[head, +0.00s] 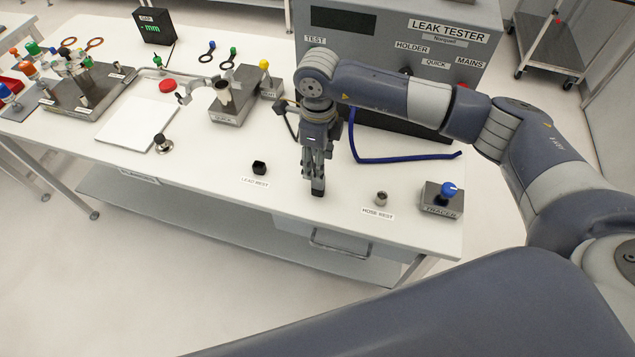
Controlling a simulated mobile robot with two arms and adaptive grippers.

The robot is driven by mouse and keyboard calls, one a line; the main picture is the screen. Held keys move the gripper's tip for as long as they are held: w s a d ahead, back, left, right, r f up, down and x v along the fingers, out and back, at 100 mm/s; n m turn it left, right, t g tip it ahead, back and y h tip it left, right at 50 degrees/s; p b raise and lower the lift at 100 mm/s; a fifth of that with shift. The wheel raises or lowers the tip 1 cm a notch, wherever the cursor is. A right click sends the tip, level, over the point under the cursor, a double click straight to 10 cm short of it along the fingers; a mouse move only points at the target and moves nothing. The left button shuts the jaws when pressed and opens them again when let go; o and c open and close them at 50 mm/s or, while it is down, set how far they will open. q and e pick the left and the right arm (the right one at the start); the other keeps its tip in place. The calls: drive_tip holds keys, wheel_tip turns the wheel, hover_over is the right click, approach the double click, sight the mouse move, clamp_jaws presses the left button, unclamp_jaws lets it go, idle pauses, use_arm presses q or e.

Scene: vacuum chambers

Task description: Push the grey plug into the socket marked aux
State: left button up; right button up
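My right gripper (317,190) points down over the front of the white table, between the marked lead rest and hose rest. Its fingers look close together, but I cannot tell whether they are shut or hold anything. A small black piece (260,168) stands at the lead rest label. A small grey cylinder (381,198) stands at the hose rest label. I cannot tell which piece is the grey plug. The grey leak tester (385,45) shows the labels test, holder, quick and mains. No aux mark is readable; my arm covers part of its front. My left gripper is out of view.
A blue hose (400,159) lies before the tester. A tracer block (441,200) with a blue knob stands at the right front. A metal block (232,108), a white plate (138,124) and a small dark knob (162,143) are left. The front middle is mostly clear.

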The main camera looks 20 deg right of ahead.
sight(318, 184)
wheel_tip(318, 184, down, 6)
drive_tip(key=b, duration=0.4)
drive_tip(key=shift+f, duration=0.15)
drive_tip(key=shift+f+b, duration=0.65)
drive_tip(key=shift+r, duration=0.1)
drive_tip(key=shift+b, duration=0.5)
idle(0.4)
clamp_jaws()
drive_tip(key=shift+r, duration=0.15)
